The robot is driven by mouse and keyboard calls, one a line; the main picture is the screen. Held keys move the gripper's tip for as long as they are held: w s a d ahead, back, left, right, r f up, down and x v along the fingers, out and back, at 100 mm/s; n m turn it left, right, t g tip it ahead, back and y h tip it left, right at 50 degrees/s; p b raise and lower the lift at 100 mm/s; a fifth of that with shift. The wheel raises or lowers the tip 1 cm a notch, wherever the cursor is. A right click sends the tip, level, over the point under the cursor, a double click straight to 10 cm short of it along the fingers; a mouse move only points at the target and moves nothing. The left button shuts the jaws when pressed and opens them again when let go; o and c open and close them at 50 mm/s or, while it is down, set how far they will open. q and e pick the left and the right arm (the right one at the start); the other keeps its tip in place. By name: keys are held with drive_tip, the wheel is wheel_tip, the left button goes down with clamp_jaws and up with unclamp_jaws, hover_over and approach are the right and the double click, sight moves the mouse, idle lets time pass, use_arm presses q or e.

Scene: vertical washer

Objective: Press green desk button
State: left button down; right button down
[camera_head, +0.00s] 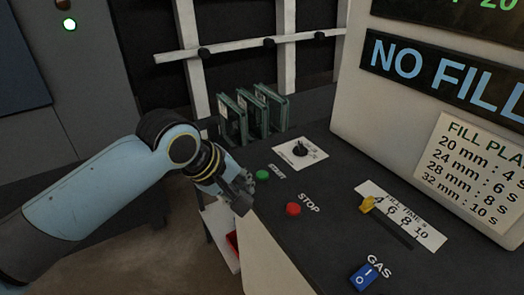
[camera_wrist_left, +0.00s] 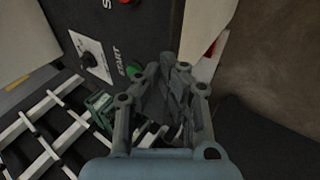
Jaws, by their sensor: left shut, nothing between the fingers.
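The green desk button (camera_head: 262,175) sits on the dark desk top near its left edge, beside the word START. It also shows in the left wrist view (camera_wrist_left: 133,69), just beyond the fingers and partly hidden by them. My left gripper (camera_head: 243,201) is shut and empty. In the head view it is just left of and below the green button, at the desk's edge, apart from the button. The left wrist view shows its closed fingers (camera_wrist_left: 178,68) to the right of the button. My right gripper is not in view.
A red STOP button (camera_head: 293,209) lies close to the green one. A black knob (camera_head: 300,149), a yellow slider (camera_head: 369,204) and a blue GAS switch (camera_head: 364,276) are on the same desk. Green-framed panels (camera_head: 256,110) stand behind. A white sign housing rises at right.

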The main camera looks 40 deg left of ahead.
use_arm(q)
drive_tip(key=w+a+r+n+t+h+p, duration=0.1)
drive_tip(key=w+r+n+t, duration=0.1)
drive_tip(key=w+r+n, duration=0.7)
drive_tip(key=shift+a+r+n+p, duration=0.2)
drive_tip(key=shift+n+p, duration=0.1)
drive_tip(key=shift+n, duration=0.1)
drive_tip(key=shift+w, duration=0.1)
drive_tip(key=b, duration=1)
hover_over(264, 175)
wheel_tip(264, 175, down, 7)
drive_tip(key=shift+r, duration=0.15)
drive_tip(key=shift+f, duration=1.05)
